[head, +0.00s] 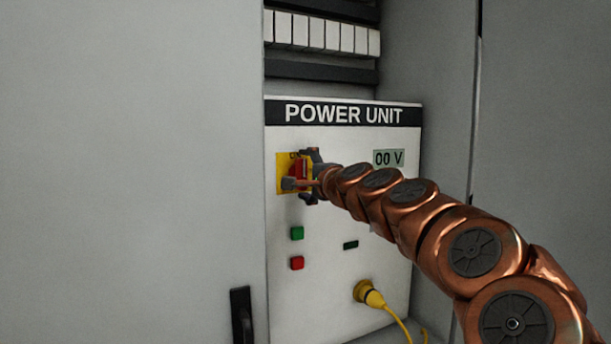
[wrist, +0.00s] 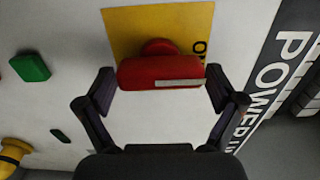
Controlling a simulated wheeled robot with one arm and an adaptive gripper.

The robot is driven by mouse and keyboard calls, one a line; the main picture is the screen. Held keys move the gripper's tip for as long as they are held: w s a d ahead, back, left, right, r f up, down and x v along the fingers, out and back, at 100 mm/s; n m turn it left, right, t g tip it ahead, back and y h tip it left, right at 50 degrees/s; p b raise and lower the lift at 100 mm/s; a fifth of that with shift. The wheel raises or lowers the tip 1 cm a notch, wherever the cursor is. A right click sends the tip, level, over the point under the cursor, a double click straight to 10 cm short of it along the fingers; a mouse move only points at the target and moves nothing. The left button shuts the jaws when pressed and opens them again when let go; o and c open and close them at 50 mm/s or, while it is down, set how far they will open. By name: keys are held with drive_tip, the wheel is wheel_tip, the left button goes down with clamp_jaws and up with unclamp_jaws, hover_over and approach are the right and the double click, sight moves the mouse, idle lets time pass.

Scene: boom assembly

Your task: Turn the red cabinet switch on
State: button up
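The red switch handle (wrist: 160,73) sits on a yellow plate (wrist: 130,28) on the power unit panel. In the wrist view, its bar lies across the picture between the two fingertips, with a pale strip on its face. My gripper (wrist: 160,88) is open, with one finger at each end of the bar; whether they touch it I cannot tell. In the head view, my gripper (head: 307,178) is at the switch and partly covers the red handle (head: 299,170) and yellow plate (head: 282,174). The display (head: 388,158) reads 00 V.
Below the switch are a green button (head: 297,233), a red button (head: 297,263) and a dark green element (head: 351,245). A yellow plug (head: 369,294) with its cable sticks out at the lower right. Grey cabinet walls flank the panel; a black handle (head: 242,315) is at lower left.

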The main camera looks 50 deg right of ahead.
drive_tip(key=shift+s, duration=0.1)
idle(0.3)
drive_tip(key=v, duration=1.1)
drive_tip(key=shift+s+a, duration=0.2)
drive_tip(key=shift+s, duration=0.15)
idle(0.3)
